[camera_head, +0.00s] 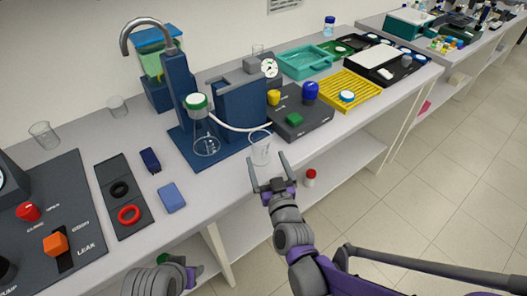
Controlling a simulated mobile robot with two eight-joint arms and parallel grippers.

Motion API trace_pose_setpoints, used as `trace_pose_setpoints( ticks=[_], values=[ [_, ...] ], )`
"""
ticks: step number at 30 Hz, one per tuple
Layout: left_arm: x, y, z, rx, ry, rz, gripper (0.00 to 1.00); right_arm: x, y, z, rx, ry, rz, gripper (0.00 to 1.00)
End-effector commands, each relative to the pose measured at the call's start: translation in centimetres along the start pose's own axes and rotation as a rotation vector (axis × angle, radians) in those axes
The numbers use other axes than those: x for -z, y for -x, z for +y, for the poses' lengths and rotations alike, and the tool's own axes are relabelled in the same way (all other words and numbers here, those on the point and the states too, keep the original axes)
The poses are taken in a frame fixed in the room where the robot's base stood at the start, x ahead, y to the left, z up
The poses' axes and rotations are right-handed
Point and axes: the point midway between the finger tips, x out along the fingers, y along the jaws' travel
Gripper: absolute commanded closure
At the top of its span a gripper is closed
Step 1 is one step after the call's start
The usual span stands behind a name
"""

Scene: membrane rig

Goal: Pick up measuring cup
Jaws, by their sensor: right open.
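A clear measuring cup (260,148) stands upright near the front edge of the bench, in front of the dark grey box with knobs. My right gripper (271,168) is open at the bench's front edge, its fingers pointing at the cup. The cup appears just beyond the fingertips, nearer the left finger; I cannot tell whether they touch. My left gripper (178,268) shows only in part at the bottom left, low in front of the bench, and its fingers are not clear.
A flask (206,140) stands on a blue stand left of the cup. A dark box (298,112) with yellow, blue and green parts lies behind it. A blue block (172,197) lies to the left. A red-capped bottle (310,178) is on the lower shelf.

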Motion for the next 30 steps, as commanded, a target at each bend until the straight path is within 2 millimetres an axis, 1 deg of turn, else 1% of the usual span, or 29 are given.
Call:
trace_pose_setpoints(
  ticks=[1,5,7,12,15,18,24,26,30],
  values=[
    [0.0,0.0,0.0,0.000,0.000,0.000,0.50,0.0,-0.6,0.0,0.000,0.000,0.000,0.00],
    [0.1,0.1,0.0,0.000,0.000,0.000,0.50,0.1,-1.4,0.0,0.000,0.000,-0.001,0.00],
    [0.1,0.2,0.0,0.000,0.000,0.001,0.50,0.2,-2.1,-0.1,0.000,-0.001,-0.001,0.00],
    [0.3,0.4,0.0,0.000,0.000,0.002,0.50,0.5,-4.8,-0.4,0.000,0.001,-0.001,0.00],
    [0.3,0.5,0.0,0.000,0.000,0.002,0.50,0.5,-5.9,-0.3,0.000,0.000,-0.001,0.00],
    [0.3,0.5,0.0,0.000,0.000,0.002,0.50,0.5,-6.3,-0.3,0.000,0.000,-0.001,0.00],
    [0.3,0.5,0.0,0.000,0.000,0.002,0.50,0.4,-6.3,-0.3,0.001,0.000,-0.002,0.00],
    [0.3,0.5,0.0,0.000,0.000,0.002,0.50,0.4,-6.3,-0.3,0.001,0.000,-0.002,0.11],
    [0.3,0.5,0.0,0.000,0.000,0.002,0.50,0.4,-6.3,-0.3,0.001,0.000,-0.002,0.36]
  ],
)
